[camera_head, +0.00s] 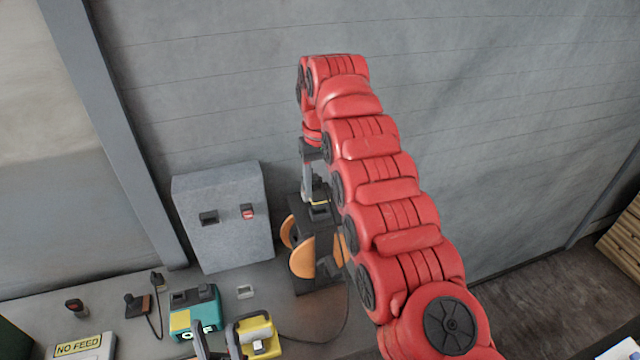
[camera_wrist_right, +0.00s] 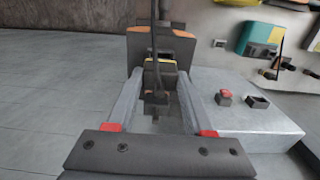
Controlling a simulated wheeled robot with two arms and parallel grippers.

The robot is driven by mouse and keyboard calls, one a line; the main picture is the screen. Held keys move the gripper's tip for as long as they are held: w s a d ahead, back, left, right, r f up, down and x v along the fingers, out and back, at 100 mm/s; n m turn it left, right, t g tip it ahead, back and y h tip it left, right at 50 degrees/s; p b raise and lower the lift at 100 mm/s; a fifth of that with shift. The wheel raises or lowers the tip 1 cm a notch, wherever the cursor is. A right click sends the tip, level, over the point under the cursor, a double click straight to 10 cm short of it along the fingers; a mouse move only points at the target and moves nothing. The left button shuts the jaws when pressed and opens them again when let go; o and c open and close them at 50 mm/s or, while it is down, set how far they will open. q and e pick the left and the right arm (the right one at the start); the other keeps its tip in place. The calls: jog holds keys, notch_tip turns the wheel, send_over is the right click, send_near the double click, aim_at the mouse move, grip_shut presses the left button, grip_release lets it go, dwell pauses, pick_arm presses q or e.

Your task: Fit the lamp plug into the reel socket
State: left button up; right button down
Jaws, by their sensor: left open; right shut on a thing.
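The reel (camera_head: 300,262), a dark box with orange discs, stands on the counter below my right gripper; it also shows in the right wrist view (camera_wrist_right: 182,50). My right gripper (camera_head: 316,198) points down at the reel's top, shut on the dark lamp plug (camera_wrist_right: 158,78), which has a yellow band. The plug is at or just above the reel's top; the socket is hidden, so I cannot tell whether it is inserted. A yellow lamp (camera_head: 256,330) sits at the front, a black cable running from it toward the reel. My left gripper (camera_head: 216,338) is open beside the lamp.
A grey box (camera_head: 222,222) with a red switch stands left of the reel against the wall. A teal and yellow unit (camera_head: 206,302), a small black plug-like piece (camera_head: 135,304) and a "NO FEED" sign (camera_head: 80,346) lie left. My right arm spans the right side.

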jog(key=shift+f+b, duration=1.45)
jog(key=shift+b, duration=0.1)
jog(key=shift+c, duration=1)
grip_release()
jog(key=shift+r, duration=0.15)
notch_tip(320, 180, up, 8)
jog(key=p, duration=0.7)
jog(key=shift+s+f+p, duration=0.1)
jog(key=shift+f+p, duration=0.15)
jog(key=shift+p, duration=0.1)
jog(key=shift+f, duration=0.15)
